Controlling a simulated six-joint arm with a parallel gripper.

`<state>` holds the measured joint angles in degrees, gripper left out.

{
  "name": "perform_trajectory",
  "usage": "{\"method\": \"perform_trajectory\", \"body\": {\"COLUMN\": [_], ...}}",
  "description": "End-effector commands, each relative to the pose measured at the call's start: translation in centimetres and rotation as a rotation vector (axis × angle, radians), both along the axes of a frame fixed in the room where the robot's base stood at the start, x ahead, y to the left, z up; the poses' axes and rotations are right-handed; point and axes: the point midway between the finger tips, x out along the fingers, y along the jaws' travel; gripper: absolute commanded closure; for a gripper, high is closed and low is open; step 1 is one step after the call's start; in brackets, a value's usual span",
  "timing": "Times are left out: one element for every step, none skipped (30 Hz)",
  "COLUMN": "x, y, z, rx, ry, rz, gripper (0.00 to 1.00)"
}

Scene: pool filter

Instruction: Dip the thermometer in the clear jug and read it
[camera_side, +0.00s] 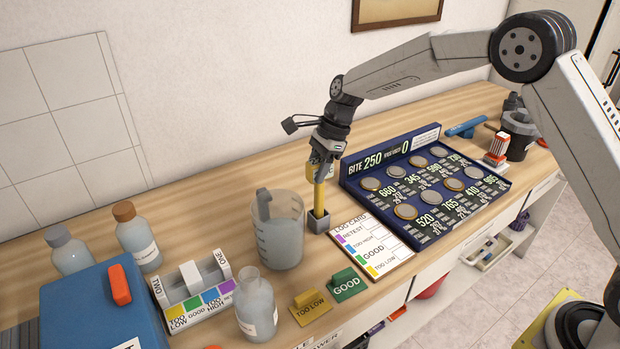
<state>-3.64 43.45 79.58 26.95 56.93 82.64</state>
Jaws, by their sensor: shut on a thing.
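The clear jug (278,246) stands on the wooden counter, left of the middle, with a grey handle-like piece at its rim. I take the upright yellow stick (319,197) to be the thermometer; no scale or reading on it can be made out. My gripper (322,166) points down and is shut on the stick's upper part. The gripper hides the stick's top.
A log card (372,245) and a blue board of round discs (425,190) lie to the right. Clear bottles (256,305), a test block (195,296) and a blue box (95,305) crowd the left. Green (347,286) and yellow (311,306) signs stand in front.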

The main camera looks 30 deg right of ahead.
Motion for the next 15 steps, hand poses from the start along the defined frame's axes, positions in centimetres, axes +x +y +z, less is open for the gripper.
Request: {"method": "perform_trajectory", "body": {"x": [-0.01,-0.01,-0.01,-0.01,-0.01,-0.01,-0.01,-0.01,-0.01,-0.01,-0.01,-0.01,-0.01,-0.01,-0.01], "y": [0.00,0.01,0.00,0.00,0.00,0.01,0.01,0.00,0.00,0.00,0.01,0.00,0.00,0.00,0.01], "z": [-0.09,-0.12,-0.18,-0.22,-0.26,-0.31,-0.35,-0.40,-0.45,-0.50,-0.54,-0.58,-0.63,-0.66,-0.69], "rx": [0.000,0.000,0.000,0.000,0.000,0.000,0.000,0.000,0.000,0.000,0.000,0.000,0.000,0.000,0.000], "ry": [0.000,0.000,0.000,0.000,0.000,0.000,0.000,0.000,0.000,0.000,0.000,0.000,0.000,0.000,0.000], "rz": [0.000,0.000,0.000,0.000,0.000,0.000,0.000,0.000,0.000,0.000,0.000,0.000,0.000,0.000,0.000], "gripper": [1.00,1.00,1.00,1.00,1.00,1.00,1.00,1.00,1.00,1.00,1.00,1.00,1.00,1.00,1.00]}}
